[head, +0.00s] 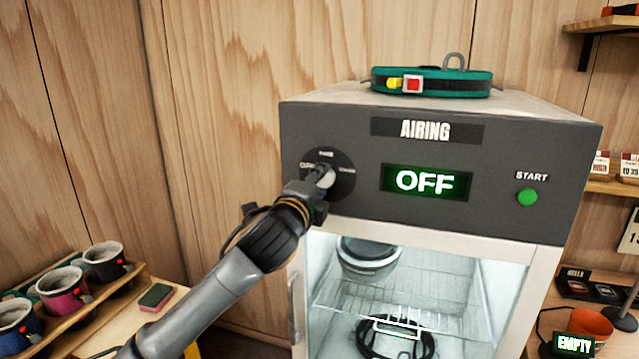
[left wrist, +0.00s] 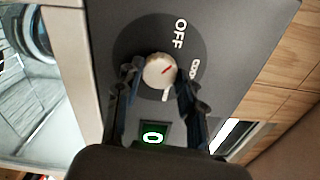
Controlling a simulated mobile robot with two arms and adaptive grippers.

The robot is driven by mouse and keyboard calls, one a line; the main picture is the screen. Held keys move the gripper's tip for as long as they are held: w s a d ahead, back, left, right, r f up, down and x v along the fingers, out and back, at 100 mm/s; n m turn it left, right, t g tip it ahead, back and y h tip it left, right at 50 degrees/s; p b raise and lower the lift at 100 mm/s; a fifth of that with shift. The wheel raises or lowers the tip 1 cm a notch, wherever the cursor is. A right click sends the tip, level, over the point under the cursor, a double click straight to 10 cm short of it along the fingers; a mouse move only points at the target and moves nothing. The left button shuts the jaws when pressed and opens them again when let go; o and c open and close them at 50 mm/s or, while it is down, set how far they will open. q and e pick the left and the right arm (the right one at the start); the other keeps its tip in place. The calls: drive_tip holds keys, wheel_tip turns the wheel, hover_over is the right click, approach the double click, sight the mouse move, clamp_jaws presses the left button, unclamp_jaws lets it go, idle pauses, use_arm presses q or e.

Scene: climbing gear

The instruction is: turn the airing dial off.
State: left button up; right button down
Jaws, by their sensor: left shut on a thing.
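The airing dial (head: 345,184) is a black disc on the left of the dark front panel. The panel's display (head: 426,182) reads OFF in green. My left gripper (head: 322,180) is at the dial and partly covers it. In the left wrist view its fingers (left wrist: 158,82) are shut on the knob from both sides. My right gripper is not in view.
A green START button (head: 527,196) is at the panel's right. A teal harness belt (head: 432,82) lies on top of the cabinet. Behind the glass are a wire rack, a grey bowl-like item (head: 369,258) and dark coiled gear.

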use_arm(q)
drive_tip(key=shift+n, duration=1.7)
drive_tip(key=o, duration=1.2)
drive_tip(key=v, duration=1.2)
